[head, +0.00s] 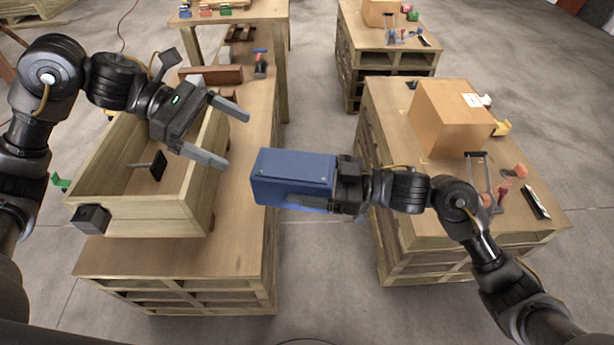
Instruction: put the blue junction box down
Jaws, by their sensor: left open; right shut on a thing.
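The blue junction box (292,172) is a blue block with a flat lid. It is held in the air over the gap between the two tables, close to the left table's right edge. My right gripper (338,185) is shut on its right end; the fingers are partly hidden by the box. My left gripper (236,136) is open and empty, above the right wall of a wooden crate on the left table. Its fingers point right, toward the box but apart from it.
The wooden crate (150,218) stands on the left table (190,262) with a dark tool inside and a black block at its front corner. The left table's front is bare. The right table (400,185) carries a cardboard box (450,118), a clamp and small parts. More tables stand behind.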

